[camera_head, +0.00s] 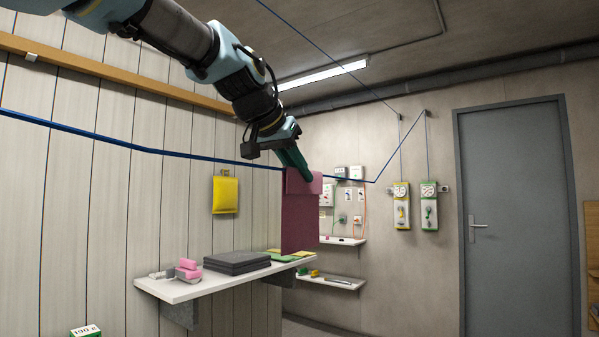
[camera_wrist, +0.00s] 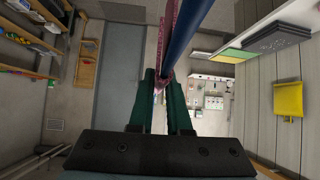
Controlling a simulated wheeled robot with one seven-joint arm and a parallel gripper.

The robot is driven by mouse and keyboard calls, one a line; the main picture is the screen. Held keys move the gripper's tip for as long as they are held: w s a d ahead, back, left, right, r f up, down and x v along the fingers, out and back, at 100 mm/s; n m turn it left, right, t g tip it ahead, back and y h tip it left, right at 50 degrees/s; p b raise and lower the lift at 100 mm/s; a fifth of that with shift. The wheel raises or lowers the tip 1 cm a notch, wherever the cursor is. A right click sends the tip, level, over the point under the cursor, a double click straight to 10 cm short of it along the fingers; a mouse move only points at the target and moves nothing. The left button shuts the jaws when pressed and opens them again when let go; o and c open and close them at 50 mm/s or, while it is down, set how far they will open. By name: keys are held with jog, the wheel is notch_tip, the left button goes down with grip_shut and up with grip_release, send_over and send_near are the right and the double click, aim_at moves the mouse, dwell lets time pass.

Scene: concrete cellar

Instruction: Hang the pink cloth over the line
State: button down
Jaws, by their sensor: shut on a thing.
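The pink cloth (camera_head: 300,222) hangs down from my gripper (camera_head: 306,178), with a short lighter flap at its top and a longer darker part below. The blue line (camera_head: 215,159) runs across the room and meets the cloth at its top edge. In the wrist view, my gripper's green fingers (camera_wrist: 161,100) are shut on the cloth (camera_wrist: 166,40), seen nearly edge-on. I cannot tell whether the line bears the cloth's weight.
A white shelf (camera_head: 190,290) below holds folded grey cloths (camera_head: 237,262), pink blocks (camera_head: 187,269) and green and yellow cloths. A grey door (camera_head: 513,220) stands at right. The air around the line is clear.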

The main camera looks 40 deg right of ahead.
jog(key=c, duration=0.8)
grip_release()
jog(key=b+v, duration=0.2)
jog(key=v, duration=0.9)
jog(key=shift+f, duration=0.1)
